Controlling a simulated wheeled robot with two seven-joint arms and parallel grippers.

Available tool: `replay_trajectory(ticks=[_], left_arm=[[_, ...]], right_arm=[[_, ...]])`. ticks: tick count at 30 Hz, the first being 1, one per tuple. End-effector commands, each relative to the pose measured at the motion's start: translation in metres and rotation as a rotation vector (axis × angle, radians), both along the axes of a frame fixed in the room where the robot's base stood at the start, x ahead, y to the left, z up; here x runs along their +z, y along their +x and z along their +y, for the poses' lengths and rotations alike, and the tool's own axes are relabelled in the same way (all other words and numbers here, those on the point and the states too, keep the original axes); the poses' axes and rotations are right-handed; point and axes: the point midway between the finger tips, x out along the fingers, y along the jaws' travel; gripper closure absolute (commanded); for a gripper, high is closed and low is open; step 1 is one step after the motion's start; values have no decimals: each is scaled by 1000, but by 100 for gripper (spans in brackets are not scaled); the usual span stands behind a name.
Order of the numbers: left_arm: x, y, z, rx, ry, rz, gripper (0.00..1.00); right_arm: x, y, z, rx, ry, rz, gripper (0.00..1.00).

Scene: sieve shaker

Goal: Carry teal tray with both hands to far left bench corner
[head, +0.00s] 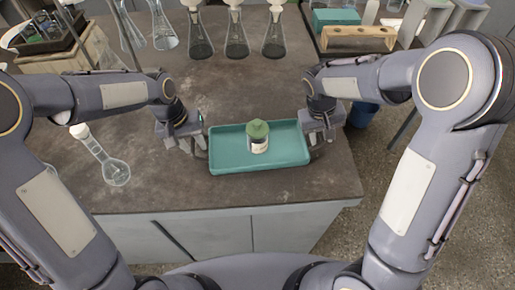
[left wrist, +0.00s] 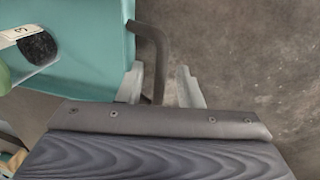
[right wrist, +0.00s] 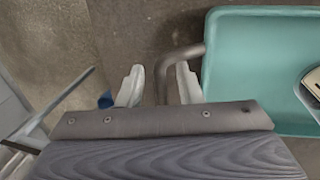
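The teal tray (head: 225,160) lies level near the front edge of the bench. A small jar with a green lid (head: 257,133) stands upright in it. Each short end of the tray has a dark bent handle. My left gripper (head: 187,148) is at the left end; in the left wrist view its fingers are apart with the handle (left wrist: 156,60) between them. My right gripper (head: 320,140) is at the right end; in the right wrist view its fingers are apart on either side of the other handle (right wrist: 166,65). Neither gripper visibly clamps its handle.
A round-bottomed glass flask (head: 116,172) lies on the bench to the left. Several conical flasks (head: 236,42) stand along the back. A wooden rack (head: 357,39) is at the back right. A blue bin (head: 363,115) stands beyond the right edge. The bench middle behind the tray is clear.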

Motion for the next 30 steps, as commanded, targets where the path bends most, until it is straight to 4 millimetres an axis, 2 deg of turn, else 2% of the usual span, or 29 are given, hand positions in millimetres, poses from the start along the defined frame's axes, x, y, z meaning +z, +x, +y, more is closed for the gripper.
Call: replay_trajectory(ticks=[5, 8, 21, 25, 30], left_arm=[[2, 0, 0, 0, -1, -1, 68], [11, 1, 2, 1, -1, -4, 68], [96, 0, 19, 1, -2, -4, 68], [111, 0, 22, 1, -1, -3, 68], [118, -1, 23, 0, 0, 0, 68]], right_arm=[[0, 0, 0, 0, 0, 0, 68], [0, 0, 0, 0, 0, 0, 68], [0, 0, 0, 0, 0, 0, 68], [0, 0, 0, 0, 0, 0, 68], [6, 1, 2, 1, 1, -4, 68]])
